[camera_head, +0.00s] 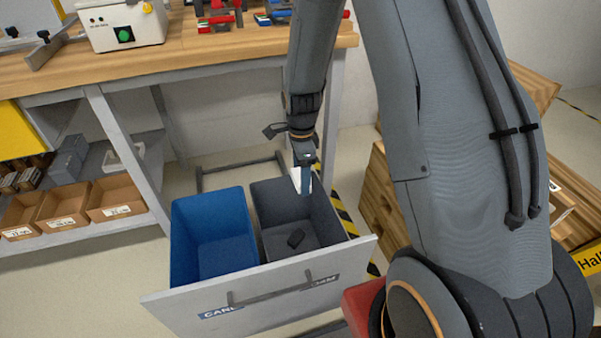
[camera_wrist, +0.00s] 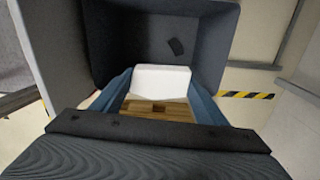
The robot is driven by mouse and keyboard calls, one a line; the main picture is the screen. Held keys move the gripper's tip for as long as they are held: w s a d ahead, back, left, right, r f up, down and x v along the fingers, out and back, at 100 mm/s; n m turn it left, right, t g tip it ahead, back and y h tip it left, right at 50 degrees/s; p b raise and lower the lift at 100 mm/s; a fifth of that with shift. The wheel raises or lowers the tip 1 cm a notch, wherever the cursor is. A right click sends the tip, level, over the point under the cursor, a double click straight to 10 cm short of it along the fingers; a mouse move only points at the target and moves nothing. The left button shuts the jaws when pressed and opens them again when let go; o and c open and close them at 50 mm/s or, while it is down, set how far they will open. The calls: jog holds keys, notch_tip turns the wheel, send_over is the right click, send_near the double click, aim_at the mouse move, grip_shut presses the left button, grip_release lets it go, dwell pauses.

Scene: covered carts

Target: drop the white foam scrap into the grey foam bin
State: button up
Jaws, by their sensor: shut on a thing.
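My gripper (camera_head: 304,180) points down over the grey foam bin (camera_head: 272,196), near its back part. In the wrist view my gripper (camera_wrist: 160,86) has its two blue fingers shut on the white foam scrap (camera_wrist: 161,78), a pale block. In the head view only a sliver of the scrap (camera_head: 296,178) shows beside the finger. The grey bin also shows in the wrist view (camera_wrist: 118,45), beyond the scrap. A small dark piece (camera_head: 296,238) lies on the bin's floor.
A blue bin (camera_head: 212,225) stands left of the grey bin, behind the same light front panel (camera_head: 265,296) with a handle. A wooden workbench (camera_head: 180,58) is behind. Cardboard boxes (camera_head: 62,207) sit on a shelf at left. Wooden crates (camera_head: 378,195) stand at right.

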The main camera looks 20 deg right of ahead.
jog(key=shift+f+b, duration=0.3)
jog(key=shift+f, duration=0.3)
jog(key=o, duration=1.1)
jog(key=shift+r+p, duration=0.65)
jog(key=shift+r, duration=3.3)
